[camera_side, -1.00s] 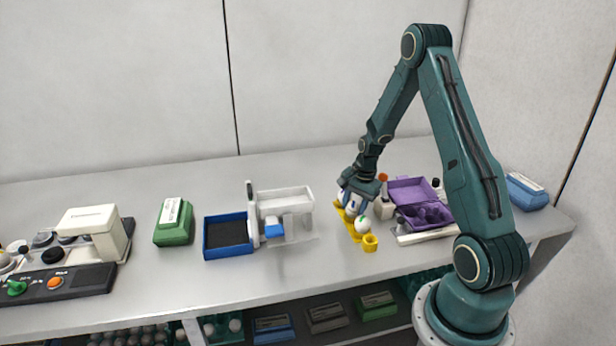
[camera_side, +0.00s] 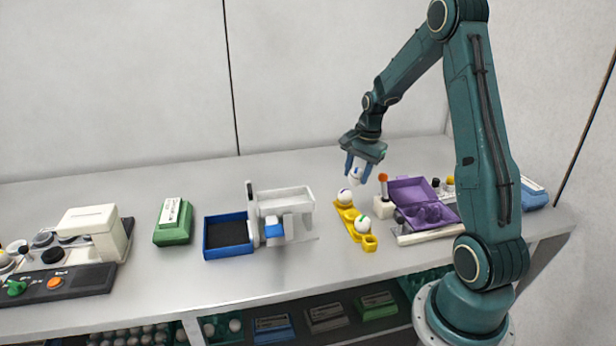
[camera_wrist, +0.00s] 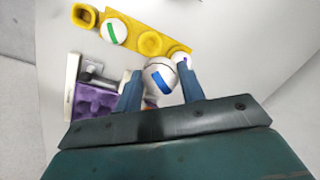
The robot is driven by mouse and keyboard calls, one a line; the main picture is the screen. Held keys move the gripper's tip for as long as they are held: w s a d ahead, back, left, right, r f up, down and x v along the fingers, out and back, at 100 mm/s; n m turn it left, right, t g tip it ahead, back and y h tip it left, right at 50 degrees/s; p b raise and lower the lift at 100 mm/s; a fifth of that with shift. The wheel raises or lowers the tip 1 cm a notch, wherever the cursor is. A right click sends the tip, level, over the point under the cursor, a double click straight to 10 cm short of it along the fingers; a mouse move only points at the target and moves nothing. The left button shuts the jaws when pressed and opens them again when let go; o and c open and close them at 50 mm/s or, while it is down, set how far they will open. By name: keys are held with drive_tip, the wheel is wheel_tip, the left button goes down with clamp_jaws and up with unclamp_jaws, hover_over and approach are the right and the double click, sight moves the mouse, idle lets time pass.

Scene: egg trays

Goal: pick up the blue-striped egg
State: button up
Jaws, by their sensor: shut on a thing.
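My gripper (camera_side: 358,172) is shut on the blue-striped egg (camera_wrist: 160,80), a white egg with a blue stripe between the two blue fingers in the wrist view. In the side view the egg (camera_side: 355,178) shows low between the fingers, held in the air above the yellow egg tray (camera_side: 352,228). The tray holds a white egg with a green stripe (camera_side: 363,224) and, at its far end, a white egg with a purple mark (camera_side: 344,196). The tray cup between these two eggs is empty, as is the nearest cup.
A white device with a blue tray (camera_side: 228,254) and a green box (camera_side: 173,236) stand to the left. The bench between device and yellow tray is clear.

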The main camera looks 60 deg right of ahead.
sight(353, 170)
wheel_tip(353, 170, up, 9)
drive_tip(key=shift+f, duration=0.15)
idle(0.7)
drive_tip(key=shift+w+a+f, duration=0.1)
drive_tip(key=shift+w+a, duration=0.2)
drive_tip(key=shift+w, duration=0.15)
drive_tip(key=w+a+f+n, duration=0.4)
drive_tip(key=w+a, duration=0.8)
drive_tip(key=a, duration=0.1)
drive_tip(key=shift+w+n+y, duration=0.3)
drive_tip(key=shift+w+y, duration=0.05)
drive_tip(key=shift+y, duration=0.05)
drive_tip(key=shift+f, duration=0.15)
drive_tip(key=shift+f, duration=3.2)
drive_tip(key=shift+f, duration=0.45)
